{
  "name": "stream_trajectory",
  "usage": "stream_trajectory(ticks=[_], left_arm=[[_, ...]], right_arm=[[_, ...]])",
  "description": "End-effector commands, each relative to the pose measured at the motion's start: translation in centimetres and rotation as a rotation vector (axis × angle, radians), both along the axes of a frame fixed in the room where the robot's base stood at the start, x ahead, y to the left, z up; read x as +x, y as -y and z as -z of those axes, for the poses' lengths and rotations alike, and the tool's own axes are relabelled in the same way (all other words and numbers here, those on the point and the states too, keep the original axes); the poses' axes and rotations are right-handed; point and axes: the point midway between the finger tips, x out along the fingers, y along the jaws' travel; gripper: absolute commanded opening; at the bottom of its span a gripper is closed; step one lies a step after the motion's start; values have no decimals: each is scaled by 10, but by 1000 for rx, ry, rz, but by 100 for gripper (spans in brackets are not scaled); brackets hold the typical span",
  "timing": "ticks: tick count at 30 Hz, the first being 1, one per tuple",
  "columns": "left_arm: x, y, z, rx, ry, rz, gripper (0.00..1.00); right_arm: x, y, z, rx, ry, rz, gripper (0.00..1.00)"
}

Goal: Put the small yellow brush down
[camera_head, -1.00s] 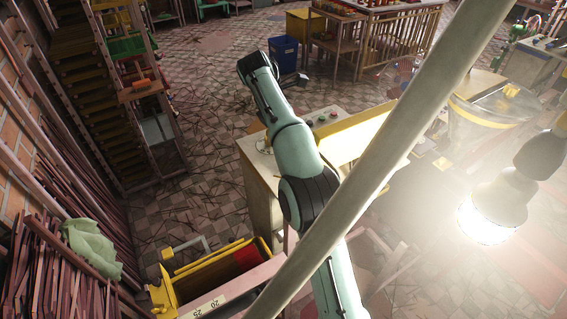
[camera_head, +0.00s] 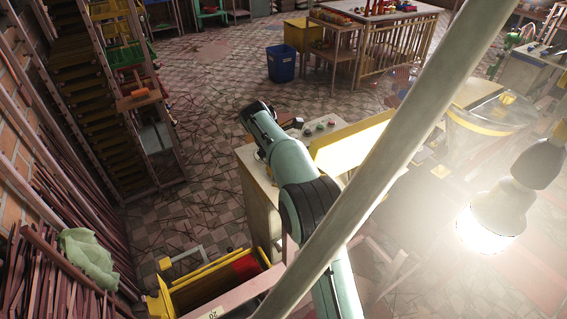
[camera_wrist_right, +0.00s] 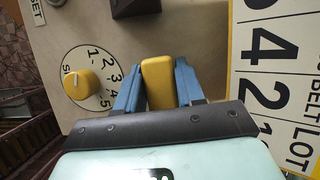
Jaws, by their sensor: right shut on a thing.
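In the right wrist view my right gripper (camera_wrist_right: 157,72) has its blue fingers on both sides of a small yellow block-like piece (camera_wrist_right: 157,85), taken as the small yellow brush. The fingers are shut on it. Its bristles and far end are not visible. Behind it is a beige control panel (camera_wrist_right: 195,28); I cannot tell whether the brush touches it. In the head view my right arm reaches up to the panel box (camera_head: 257,190), and its gripper is hidden. My left gripper is not in view.
The panel carries a yellow dial knob (camera_wrist_right: 78,84) left of the fingers and a dark part (camera_wrist_right: 135,6) above. A numbered yellow-edged plate (camera_wrist_right: 275,80) stands close on the right. In the head view, buttons (camera_head: 320,126) top the box, and a yellow tray (camera_head: 215,283) sits below.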

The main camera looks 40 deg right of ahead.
Motion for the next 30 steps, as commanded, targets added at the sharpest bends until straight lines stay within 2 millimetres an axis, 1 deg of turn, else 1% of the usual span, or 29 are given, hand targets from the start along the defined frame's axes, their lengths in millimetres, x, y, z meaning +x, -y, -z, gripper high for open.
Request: stream_trajectory(ticks=[4,18,19,21,30], left_arm=[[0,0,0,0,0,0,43],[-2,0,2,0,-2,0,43],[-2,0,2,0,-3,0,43],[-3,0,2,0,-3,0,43],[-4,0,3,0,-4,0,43]], right_arm=[[0,0,0,0,0,0,0],[-1,0,14,2,-5,0,0],[-1,-1,15,3,-7,1,44],[-1,-1,16,4,-9,1,63],[-3,-1,19,8,-18,5,63]])
